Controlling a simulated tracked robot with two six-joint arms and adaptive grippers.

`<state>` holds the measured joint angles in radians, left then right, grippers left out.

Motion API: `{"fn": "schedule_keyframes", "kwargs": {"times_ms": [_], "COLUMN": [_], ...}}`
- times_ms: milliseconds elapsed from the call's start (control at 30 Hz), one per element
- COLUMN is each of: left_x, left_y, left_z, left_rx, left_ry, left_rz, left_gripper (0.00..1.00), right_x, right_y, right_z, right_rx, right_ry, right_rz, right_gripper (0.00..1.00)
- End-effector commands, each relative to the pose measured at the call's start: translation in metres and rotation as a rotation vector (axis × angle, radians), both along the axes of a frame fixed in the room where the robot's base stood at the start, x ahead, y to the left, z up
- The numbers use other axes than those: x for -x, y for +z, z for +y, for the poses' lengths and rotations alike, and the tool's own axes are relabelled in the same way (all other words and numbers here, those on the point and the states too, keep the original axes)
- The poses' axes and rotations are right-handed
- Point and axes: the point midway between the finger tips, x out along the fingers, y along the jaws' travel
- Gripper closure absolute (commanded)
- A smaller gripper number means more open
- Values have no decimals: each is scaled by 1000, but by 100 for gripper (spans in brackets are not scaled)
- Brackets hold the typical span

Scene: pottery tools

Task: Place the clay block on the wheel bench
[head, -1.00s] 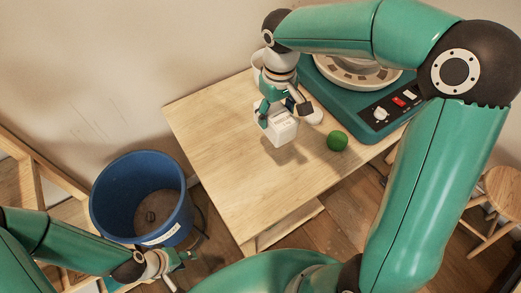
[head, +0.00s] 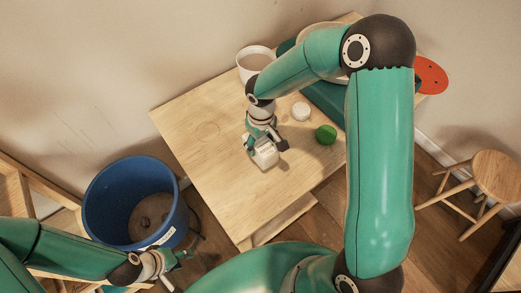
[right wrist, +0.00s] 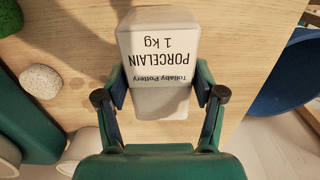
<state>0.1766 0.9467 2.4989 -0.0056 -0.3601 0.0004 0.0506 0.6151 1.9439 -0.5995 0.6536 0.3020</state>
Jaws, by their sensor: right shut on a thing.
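The clay block (head: 265,156) is a white box lettered "PORCELAIN 1 kg"; the right wrist view shows it large and upside down (right wrist: 158,62). My right gripper (head: 265,144) is shut on it, one finger on each side (right wrist: 160,98). The block is over the pale wooden wheel bench (head: 205,160), near its front half; I cannot tell whether it touches the top. My left gripper (head: 176,268) is low at the left, below the blue bucket, its fingers apart and empty.
A green ball (head: 326,135) and a pale round lump (head: 301,111) lie right of the block. A white pot (head: 255,66) and the teal wheel (head: 326,101), partly hidden by my arm, stand behind. A blue bucket (head: 100,205) and a stool (head: 495,170) flank the bench. The bench's left is clear.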

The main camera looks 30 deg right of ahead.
Motion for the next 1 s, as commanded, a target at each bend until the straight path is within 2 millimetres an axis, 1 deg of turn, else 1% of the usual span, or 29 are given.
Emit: {"fn": "schedule_keyframes", "kwargs": {"times_ms": [167, 400, 500, 833, 867, 900, 1000], "left_x": [0, 0, 0, 0, 0, 0, 0], "left_y": [1, 2, 3, 1, 1, 1, 2], "left_z": [0, 0, 0, 0, 0, 0, 0], "left_rx": [0, 0, 0, 0, 0, 0, 0], "left_ry": [0, 0, 0, 0, 0, 0, 0], "left_rz": [0, 0, 0, 0, 0, 0, 0], "left_gripper": [60, 60, 60, 60, 60, 60, 60], "right_x": [-1, 0, -1, -1, 0, 0, 0], "right_y": [-8, -37, -44, -46, -47, -47, -47], "right_z": [0, 0, 0, 0, 0, 0, 0], "right_rx": [0, 0, -1, 0, -1, -1, -1], "right_ry": [-2, -1, -1, -2, -1, -1, -1], "right_rz": [-1, 0, -2, -3, 0, 0, 0], "right_gripper": [100, 100, 100, 100, 28, 22, 7]}}
